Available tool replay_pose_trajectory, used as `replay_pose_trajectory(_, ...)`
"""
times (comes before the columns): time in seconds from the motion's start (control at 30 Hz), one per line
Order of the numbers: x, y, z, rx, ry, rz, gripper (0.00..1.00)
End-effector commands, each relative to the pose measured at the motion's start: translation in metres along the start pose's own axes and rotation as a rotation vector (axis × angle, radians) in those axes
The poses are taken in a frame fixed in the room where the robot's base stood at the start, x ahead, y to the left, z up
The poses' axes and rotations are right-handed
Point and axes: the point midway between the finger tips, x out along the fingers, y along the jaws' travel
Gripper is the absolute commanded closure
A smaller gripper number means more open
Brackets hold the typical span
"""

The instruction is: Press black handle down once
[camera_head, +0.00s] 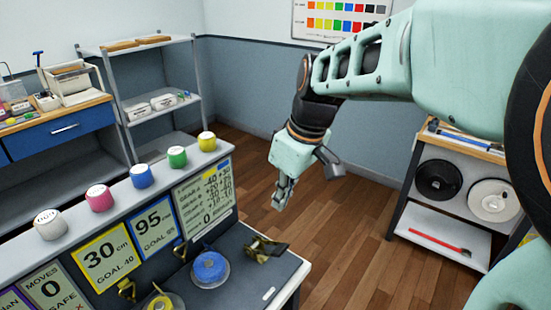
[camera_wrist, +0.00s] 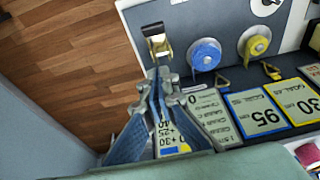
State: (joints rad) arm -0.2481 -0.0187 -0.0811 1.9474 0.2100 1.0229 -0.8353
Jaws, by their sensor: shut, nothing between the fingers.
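A ratchet buckle with a black handle (camera_head: 266,246) and brass-coloured metal sits on the dark panel at the right end of the bench. In the wrist view the black handle (camera_wrist: 153,29) shows just beyond my fingertips, with its brass part below it. My gripper (camera_head: 280,205) is shut and empty, pointing down. In the head view it hangs above and behind the buckle, apart from it. In the wrist view my gripper (camera_wrist: 155,75) appears in line with the buckle; the exact gap is hard to tell.
A blue strap roll (camera_head: 210,268) and a yellow strap roll (camera_head: 160,302) lie left of the buckle. An upright board (camera_head: 155,226) with cards stands behind them, with several coloured knobs on top. A shelf cart (camera_head: 440,215) stands at right. The wooden floor between is clear.

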Motion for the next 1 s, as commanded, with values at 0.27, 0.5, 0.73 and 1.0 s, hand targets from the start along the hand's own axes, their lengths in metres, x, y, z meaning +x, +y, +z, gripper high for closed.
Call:
replay_pose_trajectory(0.27, 0.038, -0.001, 0.001, 0.000, -0.005, -0.004, 1.00)
replay_pose_trajectory(0.5, 0.090, -0.001, 0.001, 0.001, -0.005, -0.004, 1.00)
replay_pose_trajectory(0.73, 0.118, 0.000, 0.019, 0.004, -0.002, -0.001, 1.00)
replay_pose_trajectory(1.0, 0.128, 0.000, 0.029, 0.002, 0.000, 0.000, 1.00)
